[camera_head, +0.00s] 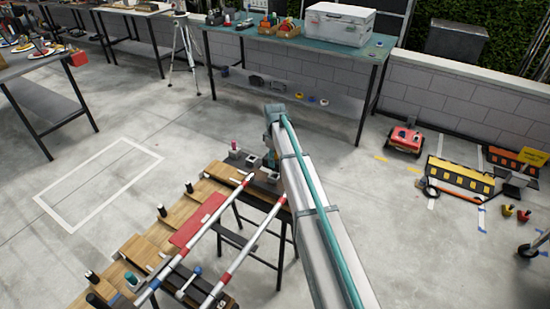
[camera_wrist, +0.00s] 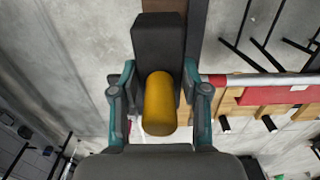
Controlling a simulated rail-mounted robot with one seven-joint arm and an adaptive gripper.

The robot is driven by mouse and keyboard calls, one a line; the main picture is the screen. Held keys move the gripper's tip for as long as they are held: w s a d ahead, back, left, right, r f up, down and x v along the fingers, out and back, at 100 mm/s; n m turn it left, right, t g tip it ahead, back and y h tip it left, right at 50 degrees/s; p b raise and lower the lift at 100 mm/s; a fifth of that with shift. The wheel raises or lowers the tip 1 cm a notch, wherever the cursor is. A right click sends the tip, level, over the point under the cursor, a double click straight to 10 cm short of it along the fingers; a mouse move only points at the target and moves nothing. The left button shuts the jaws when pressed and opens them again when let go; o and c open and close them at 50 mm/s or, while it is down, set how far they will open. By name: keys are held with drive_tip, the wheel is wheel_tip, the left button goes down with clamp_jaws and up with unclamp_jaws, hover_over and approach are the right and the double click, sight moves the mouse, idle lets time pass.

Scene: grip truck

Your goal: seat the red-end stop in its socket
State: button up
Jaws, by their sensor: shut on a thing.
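In the wrist view my gripper (camera_wrist: 160,100) is shut around a yellow cylinder (camera_wrist: 158,104), one teal finger on each side. A dark block (camera_wrist: 155,42) stands directly beyond it; these look like parts of the stop, but I cannot tell if they are joined. No socket shows clearly in the wrist view, and I cannot tell whether the block touches anything below. A red-and-white rail (camera_wrist: 225,81) ends close to the right finger. In the head view my arm hides most of the gripper and the held thing, near the far end of the rails.
Short dark posts (camera_head: 162,211) stand along the left. A teal-topped table (camera_head: 265,37) stands behind. Open floor lies left.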

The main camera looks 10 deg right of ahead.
drive_tip(key=shift+f+b, duration=0.8)
drive_tip(key=shift+f, duration=1.15)
drive_tip(key=o, duration=1.1)
drive_tip(key=shift+c, duration=0.2)
wheel_tip(320, 180, up, 12)
